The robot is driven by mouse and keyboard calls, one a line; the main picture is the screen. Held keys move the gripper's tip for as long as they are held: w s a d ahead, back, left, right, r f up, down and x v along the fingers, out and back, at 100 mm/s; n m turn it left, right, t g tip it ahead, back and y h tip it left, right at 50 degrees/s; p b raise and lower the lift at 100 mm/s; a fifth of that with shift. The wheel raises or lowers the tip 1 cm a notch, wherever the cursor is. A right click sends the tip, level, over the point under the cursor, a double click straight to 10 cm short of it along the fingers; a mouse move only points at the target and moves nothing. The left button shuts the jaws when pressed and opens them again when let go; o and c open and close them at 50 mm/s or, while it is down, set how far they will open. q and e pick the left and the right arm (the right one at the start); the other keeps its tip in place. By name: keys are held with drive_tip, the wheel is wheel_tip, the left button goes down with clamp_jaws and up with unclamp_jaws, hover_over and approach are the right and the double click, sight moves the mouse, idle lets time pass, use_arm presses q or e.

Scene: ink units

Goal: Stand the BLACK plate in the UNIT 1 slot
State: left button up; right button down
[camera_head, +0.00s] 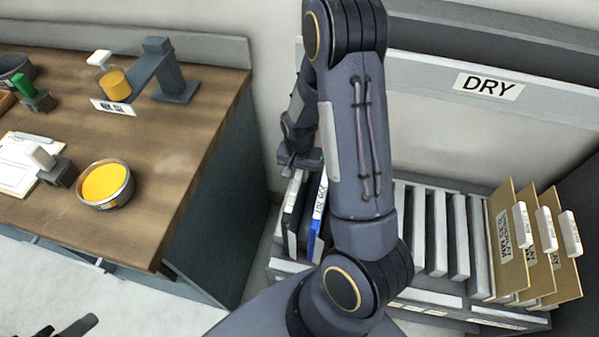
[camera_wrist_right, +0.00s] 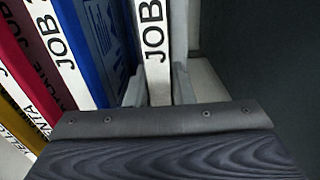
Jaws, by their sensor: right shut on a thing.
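The black plate (camera_head: 292,208) stands upright at the left end of the rack (camera_head: 437,230), beside the blue plate (camera_head: 317,214). My right gripper (camera_head: 300,160) is shut on its upper part. In the right wrist view, the plate's white edge marked JOB (camera_wrist_right: 152,45) sits between my right jaws (camera_wrist_right: 157,92), with the blue plate (camera_wrist_right: 103,40) to its left. I cannot tell whether the black plate's bottom is seated in a slot, and no UNIT 1 label is readable. Part of my left gripper (camera_head: 62,328) shows at the bottom left; its jaws are unclear.
Red (camera_wrist_right: 60,50) and yellow (camera_wrist_right: 20,115) plates stand left of the blue one in the wrist view. Cardboard dividers (camera_head: 515,240) fill the rack's right end under a DRY sign (camera_head: 489,86). A wooden bench (camera_head: 150,150) with ink pots stands left. My right arm hides the rack's middle.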

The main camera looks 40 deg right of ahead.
drive_tip(key=shift+f, duration=0.15)
drive_tip(key=c, duration=1.2)
unclamp_jaws()
drive_tip(key=shift+o, duration=0.2)
wheel_tip(320, 180, up, 8)
drive_tip(key=shift+f, duration=0.1)
wheel_tip(320, 180, up, 5)
drive_tip(key=p, duration=0.4)
drive_tip(key=shift+p, duration=0.3)
